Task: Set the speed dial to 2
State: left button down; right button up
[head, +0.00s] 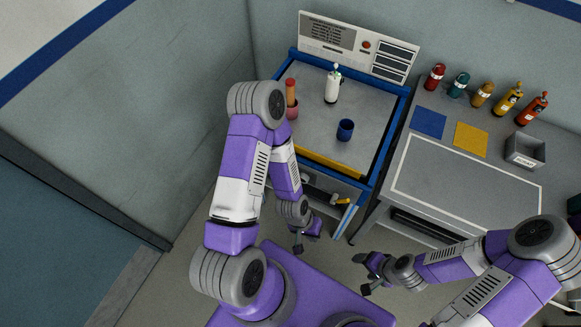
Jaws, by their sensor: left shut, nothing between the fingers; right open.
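No speed dial can be made out for certain. The bench front (322,184) has dark fittings and a yellow handle-like part, partly hidden by my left arm. My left gripper (299,248) is shut and empty, pointing down just in front of the bench's lower front. My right gripper (363,274) is open and empty, to the right of it and farther from the bench.
On the bench stand a white bottle (332,86), a blue cup (345,130) and an orange-topped object in a pink cup (292,112). The right table (465,182) holds several coloured bottles, blue and yellow mats and a grey bin (524,150). A wall is at left.

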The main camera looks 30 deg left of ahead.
aim_at(305, 179)
jog(key=z, duration=1.35)
jog(key=k, duration=0.95)
jog(key=u, duration=1.45)
jog(key=i, duration=0.5)
jog(key=u, duration=0.05)
